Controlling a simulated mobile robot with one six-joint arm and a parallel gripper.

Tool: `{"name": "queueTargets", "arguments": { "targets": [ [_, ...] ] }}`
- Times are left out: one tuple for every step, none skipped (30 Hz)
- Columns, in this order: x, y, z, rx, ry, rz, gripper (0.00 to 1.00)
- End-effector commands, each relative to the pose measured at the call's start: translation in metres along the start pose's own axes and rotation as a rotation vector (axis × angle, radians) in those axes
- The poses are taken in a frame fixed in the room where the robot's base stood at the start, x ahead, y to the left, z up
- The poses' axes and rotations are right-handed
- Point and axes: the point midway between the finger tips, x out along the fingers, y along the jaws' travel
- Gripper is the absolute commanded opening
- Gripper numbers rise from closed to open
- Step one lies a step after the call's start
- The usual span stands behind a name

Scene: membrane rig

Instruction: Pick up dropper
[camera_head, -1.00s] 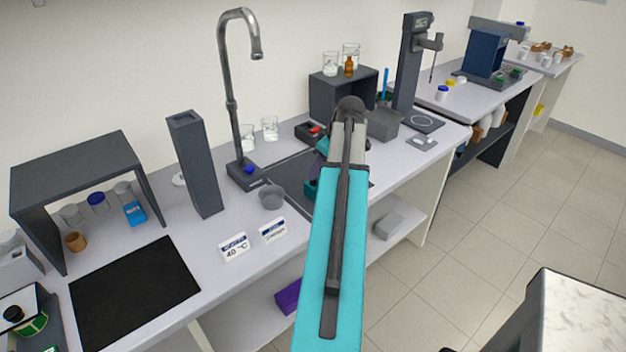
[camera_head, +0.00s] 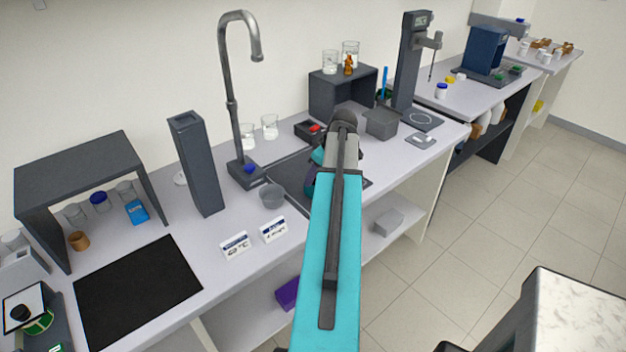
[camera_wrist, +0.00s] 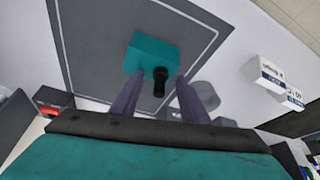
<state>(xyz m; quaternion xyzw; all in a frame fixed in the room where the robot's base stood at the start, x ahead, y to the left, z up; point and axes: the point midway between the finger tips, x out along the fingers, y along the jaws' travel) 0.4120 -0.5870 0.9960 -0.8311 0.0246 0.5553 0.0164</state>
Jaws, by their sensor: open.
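In the wrist view, a teal block (camera_wrist: 152,53) sits on a dark grey mat. A short black rounded piece (camera_wrist: 160,80), which looks like the dropper's bulb, stands out from its near side. The rest of the dropper cannot be made out. My gripper (camera_wrist: 161,77) is open, with its two purple fingers pointing at the block. The black piece shows between the fingertips with gaps on both sides. I cannot tell how deep it is between them. In the head view, my arm hides the dropper and most of the gripper.
The dark mat (camera_head: 290,172) lies on the bench. A grey cup (camera_head: 271,196), a tap (camera_head: 235,110) and two label signs (camera_head: 273,229) stand close to its left. A grey box (camera_head: 381,124) and a dark shelf (camera_head: 335,95) with glassware stand behind.

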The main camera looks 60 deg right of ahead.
Motion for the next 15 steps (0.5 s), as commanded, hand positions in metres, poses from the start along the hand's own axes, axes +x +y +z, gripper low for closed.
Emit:
{"name": "queueTargets", "arguments": {
  "targets": [
    [-0.0001,-0.0001,-0.0001,0.0,0.0,0.0,0.41],
    [-0.0001,-0.0001,-0.0001,0.0,0.0,0.0,0.41],
    [-0.0001,-0.0001,-0.0002,0.0,0.0,0.0,0.41],
    [-0.0001,-0.0001,-0.0002,0.0,0.0,0.0,0.41],
    [-0.0001,-0.0001,-0.0002,0.0,0.0,0.0,0.39],
    [-0.0001,-0.0002,-0.0003,0.0,0.0,0.0,0.33],
    [-0.0001,-0.0002,-0.0002,0.0,0.0,0.0,0.28],
    [-0.0001,-0.0002,-0.0003,0.0,0.0,0.0,0.22],
    [-0.0001,-0.0002,-0.0003,0.0,0.0,0.0,0.16],
    [-0.0001,-0.0002,-0.0003,0.0,0.0,0.0,0.11],
    [-0.0001,-0.0002,-0.0003,0.0,0.0,0.0,0.06],
    [-0.0001,-0.0003,-0.0003,-0.001,0.0,0.0,0.0],
    [-0.0001,-0.0003,-0.0003,-0.001,0.0,0.0,0.0],
    [-0.0001,-0.0003,-0.0003,-0.001,0.0,0.0,0.0],
    [-0.0001,-0.0003,-0.0004,-0.001,0.0,0.0,0.0]
  ]
}}
